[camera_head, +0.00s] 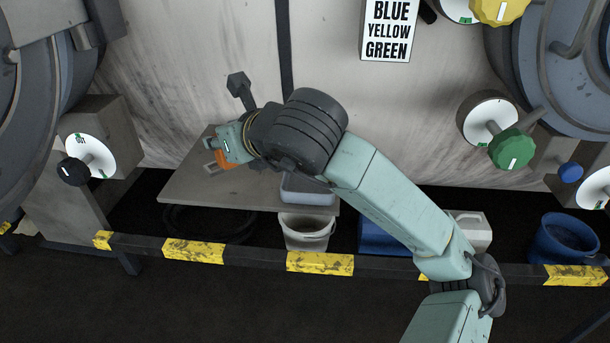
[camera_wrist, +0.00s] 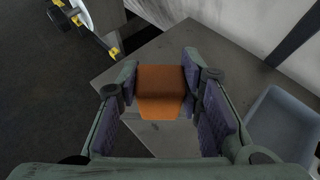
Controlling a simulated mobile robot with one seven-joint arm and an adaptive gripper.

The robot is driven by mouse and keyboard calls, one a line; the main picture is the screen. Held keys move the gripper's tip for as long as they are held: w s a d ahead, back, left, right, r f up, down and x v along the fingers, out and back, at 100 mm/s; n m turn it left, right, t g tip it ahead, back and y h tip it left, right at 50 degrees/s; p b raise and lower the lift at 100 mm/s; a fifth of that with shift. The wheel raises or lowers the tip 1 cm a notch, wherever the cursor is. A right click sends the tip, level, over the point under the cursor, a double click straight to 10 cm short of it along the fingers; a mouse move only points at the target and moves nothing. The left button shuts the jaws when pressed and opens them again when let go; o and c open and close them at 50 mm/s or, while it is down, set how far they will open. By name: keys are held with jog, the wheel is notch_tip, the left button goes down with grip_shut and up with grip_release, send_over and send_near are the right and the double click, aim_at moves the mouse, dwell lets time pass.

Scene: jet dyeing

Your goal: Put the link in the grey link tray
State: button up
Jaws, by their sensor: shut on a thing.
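The link is an orange block (camera_wrist: 160,90), held between the two fingers of my gripper (camera_wrist: 161,72) in the wrist view. In the head view, a bit of the orange link (camera_head: 229,160) shows under my gripper (camera_head: 222,157), above the left part of the grey table. My gripper is shut on it. The grey link tray (camera_head: 308,192) sits at the right end of the table, partly hidden behind my arm. It also shows at the right edge of the wrist view (camera_wrist: 275,125), cut off by the frame, and its visible inside looks empty.
The grey table (camera_head: 185,190) has bare room between my gripper and the tray. A white bucket (camera_head: 306,232) stands below the table's front right. A yellow-and-black rail (camera_head: 320,263) runs along the front. A dial panel (camera_head: 92,150) stands at left.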

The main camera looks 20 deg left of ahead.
jog(key=shift+w+f, duration=0.2)
jog(key=shift+f, duration=0.15)
jog(key=w+d+p, duration=0.1)
jog(key=w+d, duration=0.2)
jog(key=w+d+p, duration=0.1)
jog(key=w+d, duration=0.3)
jog(key=w+d+f, duration=0.1)
jog(key=w+d, duration=0.2)
jog(key=shift+w+d+f+p, duration=0.1)
jog(key=shift+w+d+p, duration=0.2)
jog(key=shift+d+p, duration=0.1)
jog(key=f, duration=0.3)
jog(key=shift+w+d+p, duration=0.25)
jog(key=shift+w+p, duration=0.05)
jog(key=shift+f, duration=0.35)
jog(key=shift+f+b, duration=0.3)
jog(key=shift+b, duration=0.1)
jog(key=o, duration=1.2)
jog(key=shift+r, duration=0.1)
